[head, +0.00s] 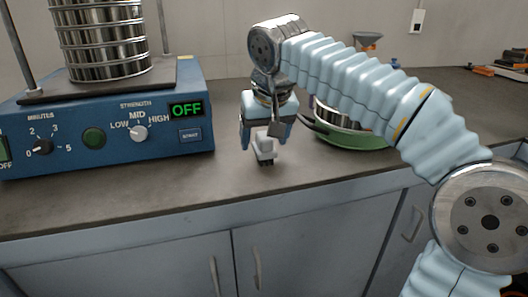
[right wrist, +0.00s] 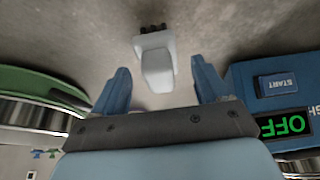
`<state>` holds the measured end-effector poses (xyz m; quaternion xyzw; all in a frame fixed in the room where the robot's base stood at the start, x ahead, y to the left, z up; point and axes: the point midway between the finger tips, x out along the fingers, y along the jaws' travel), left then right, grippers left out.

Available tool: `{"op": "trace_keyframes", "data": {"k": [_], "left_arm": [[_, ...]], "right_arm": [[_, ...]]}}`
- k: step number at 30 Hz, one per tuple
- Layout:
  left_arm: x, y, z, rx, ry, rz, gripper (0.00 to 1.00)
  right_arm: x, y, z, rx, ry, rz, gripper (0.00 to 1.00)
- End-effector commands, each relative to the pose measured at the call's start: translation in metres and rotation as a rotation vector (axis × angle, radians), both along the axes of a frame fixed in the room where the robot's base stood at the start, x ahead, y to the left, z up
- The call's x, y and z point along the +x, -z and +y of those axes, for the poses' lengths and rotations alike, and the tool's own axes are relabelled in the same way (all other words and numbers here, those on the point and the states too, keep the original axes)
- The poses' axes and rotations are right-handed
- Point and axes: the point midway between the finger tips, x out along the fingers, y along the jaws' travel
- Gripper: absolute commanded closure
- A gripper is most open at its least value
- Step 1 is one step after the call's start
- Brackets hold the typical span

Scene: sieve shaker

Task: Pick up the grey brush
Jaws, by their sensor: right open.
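The grey brush (head: 265,149) stands on the counter, light grey body up and dark bristles down, to the right of the blue shaker. In the right wrist view the brush (right wrist: 157,65) shows ahead of and between the two blue fingers. My right gripper (head: 264,136) points down over the brush, with its fingers to either side of the brush's upper part. In the right wrist view my right gripper (right wrist: 160,85) is open, and a gap shows between each finger and the brush. My left gripper is not in view.
The blue sieve shaker (head: 60,115) with stacked sieves (head: 100,45) stands close on the left, its display reading OFF. A green pan (head: 350,137) with a metal sieve is close on the right, partly behind my arm. The counter's front edge is near the brush.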

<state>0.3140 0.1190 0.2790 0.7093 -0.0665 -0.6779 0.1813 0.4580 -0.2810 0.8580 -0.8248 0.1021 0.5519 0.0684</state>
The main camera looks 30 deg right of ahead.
Motion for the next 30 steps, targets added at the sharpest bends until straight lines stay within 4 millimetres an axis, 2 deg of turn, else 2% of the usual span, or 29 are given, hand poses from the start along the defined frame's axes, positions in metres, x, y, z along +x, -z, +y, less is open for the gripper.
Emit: {"op": "trace_keyframes", "data": {"k": [3, 11, 23, 30], "left_arm": [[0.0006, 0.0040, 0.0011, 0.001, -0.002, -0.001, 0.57], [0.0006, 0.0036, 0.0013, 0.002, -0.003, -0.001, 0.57], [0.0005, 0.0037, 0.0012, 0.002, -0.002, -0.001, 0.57], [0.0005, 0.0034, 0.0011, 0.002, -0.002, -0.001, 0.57]], "right_arm": [[0.0052, 0.0145, -0.0009, 0.000, -0.001, 0.001, 0.26], [0.0070, 0.0167, -0.0012, 0.000, -0.001, -0.002, 0.26], [0.0068, 0.0165, -0.0013, -0.001, -0.001, -0.001, 0.85], [0.0069, 0.0158, -0.0013, 0.000, -0.001, -0.001, 0.87]]}}
